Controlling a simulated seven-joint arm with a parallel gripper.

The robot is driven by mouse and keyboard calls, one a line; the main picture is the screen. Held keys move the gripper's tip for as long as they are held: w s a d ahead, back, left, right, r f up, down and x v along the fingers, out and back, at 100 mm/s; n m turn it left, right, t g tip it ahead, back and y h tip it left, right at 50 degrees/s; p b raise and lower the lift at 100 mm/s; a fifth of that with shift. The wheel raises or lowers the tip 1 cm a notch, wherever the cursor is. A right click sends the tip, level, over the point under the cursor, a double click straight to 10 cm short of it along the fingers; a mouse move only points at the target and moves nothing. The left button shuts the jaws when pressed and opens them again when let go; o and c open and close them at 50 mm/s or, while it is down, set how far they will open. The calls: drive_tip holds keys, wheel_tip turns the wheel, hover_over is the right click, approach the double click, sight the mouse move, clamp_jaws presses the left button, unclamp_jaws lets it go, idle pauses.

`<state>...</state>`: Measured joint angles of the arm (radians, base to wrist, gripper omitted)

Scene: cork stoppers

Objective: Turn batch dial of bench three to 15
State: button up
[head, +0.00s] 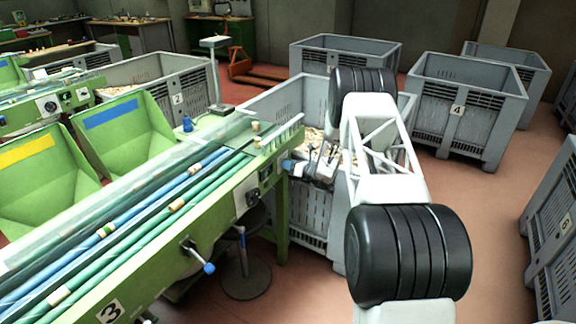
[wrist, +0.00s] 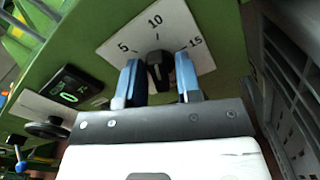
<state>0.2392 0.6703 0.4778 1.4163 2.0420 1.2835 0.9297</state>
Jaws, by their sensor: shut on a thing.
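The batch dial is a black knob (wrist: 158,72) on a white plate (wrist: 118,46) marked 5, 10 and 15, seen in the wrist view. My gripper (wrist: 157,62) has its two blue-grey fingers on either side of the knob and is shut on it. The knob points roughly up toward the 10; its exact pointer is hard to make out. In the head view my gripper (head: 289,167) is at the right end of green bench three (head: 150,275), with the dial itself hidden there.
A small display (wrist: 70,88) showing a green 0 and a round black knob (wrist: 48,130) sit left of the dial. A blue-handled crank (head: 205,266) sticks out from the bench front. Grey crates (head: 467,100) stand at the right; red floor lies between them.

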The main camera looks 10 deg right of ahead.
drive_tip(key=m, duration=1.3)
drive_tip(key=shift+f, duration=0.1)
idle(0.3)
drive_tip(key=o, duration=0.6)
drive_tip(key=shift+s+d, duration=0.1)
drive_tip(key=v, duration=0.7)
drive_tip(key=shift+s+d, duration=0.2)
drive_tip(key=shift+s, duration=0.05)
idle(0.3)
